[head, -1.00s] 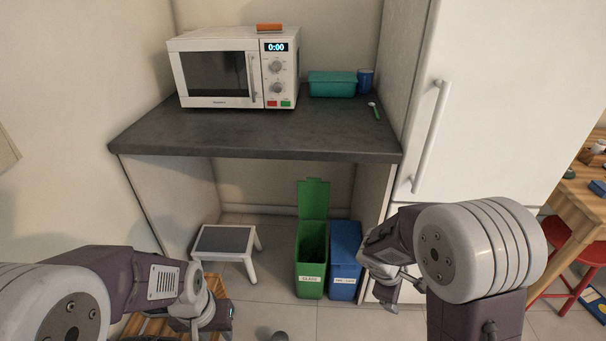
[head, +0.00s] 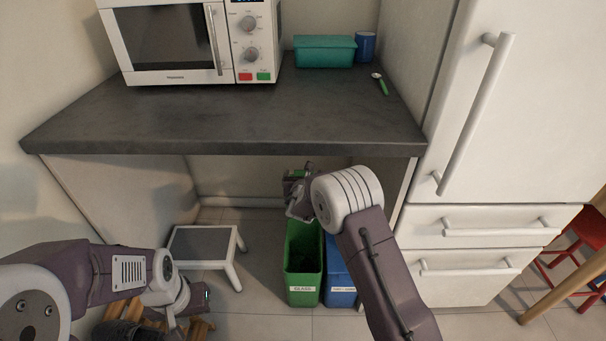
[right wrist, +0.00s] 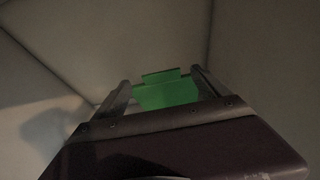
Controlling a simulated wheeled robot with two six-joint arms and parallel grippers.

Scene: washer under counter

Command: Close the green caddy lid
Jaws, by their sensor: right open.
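The green caddy (head: 303,288), labelled GLASS, stands on the floor under the counter with its top open. Its lid stands raised at the back and is mostly hidden in the head view behind my right gripper (head: 297,178). In the right wrist view the green lid (right wrist: 165,95) shows between the two spread fingers of my right gripper (right wrist: 160,78). The gripper is open; I cannot tell whether it touches the lid. My left gripper (head: 200,302) is low at the lower left, away from the caddy, and its jaws are unclear.
A blue caddy (head: 340,285) stands right beside the green one. A step stool (head: 205,246) is to the left. The dark counter (head: 230,125) overhangs above, carrying a microwave (head: 175,40). A white fridge (head: 520,110) stands at the right.

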